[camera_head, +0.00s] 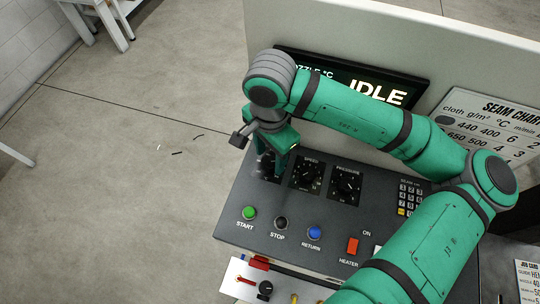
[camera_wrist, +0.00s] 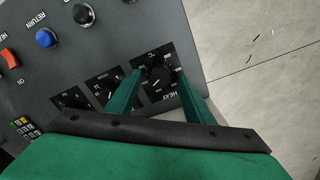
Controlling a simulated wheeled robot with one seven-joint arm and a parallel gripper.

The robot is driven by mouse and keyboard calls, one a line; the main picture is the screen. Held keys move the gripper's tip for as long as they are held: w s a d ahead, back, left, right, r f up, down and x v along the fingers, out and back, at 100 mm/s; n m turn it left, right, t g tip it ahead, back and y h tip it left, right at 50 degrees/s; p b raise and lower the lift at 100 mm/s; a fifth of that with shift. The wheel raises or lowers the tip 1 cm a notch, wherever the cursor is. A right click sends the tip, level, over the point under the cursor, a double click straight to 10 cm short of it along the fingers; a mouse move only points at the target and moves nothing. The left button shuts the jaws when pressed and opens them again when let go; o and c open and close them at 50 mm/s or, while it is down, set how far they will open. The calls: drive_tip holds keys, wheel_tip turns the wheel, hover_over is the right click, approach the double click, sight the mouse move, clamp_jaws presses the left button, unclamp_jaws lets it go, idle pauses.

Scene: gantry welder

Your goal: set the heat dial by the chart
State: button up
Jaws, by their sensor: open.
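The heat dial is a black knob (camera_wrist: 157,77) on a square plate marked HEAT in the wrist view. In the head view its plate is at the console's upper left, mostly hidden by my gripper (camera_head: 272,158). My gripper is open, its two green fingers on either side of the knob in the wrist view; I cannot tell whether they touch it. The seam chart (camera_head: 494,118) is a white sheet at the right, listing cloth g/m², °C and m/min. One row reads 440, 400, 6; my arm covers part of it.
The speed dial (camera_head: 307,174) and pressure dial (camera_head: 346,185) sit just right of the heat dial. Start (camera_head: 249,212), stop (camera_head: 281,223) and return (camera_head: 314,232) buttons and a red heater switch (camera_head: 352,246) lie in front. The display (camera_head: 385,92) reads IDLE. A job card (camera_head: 529,278) is at lower right.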

sight(270, 162)
drive_tip(key=shift+f, duration=0.7)
drive_tip(key=c, duration=1)
drive_tip(key=shift+m, duration=1.5)
drive_tip(key=shift+c, duration=0.2)
drive_tip(key=o, duration=1)
drive_tip(key=shift+o, duration=0.2)
wheel_tip(270, 162, up, 11)
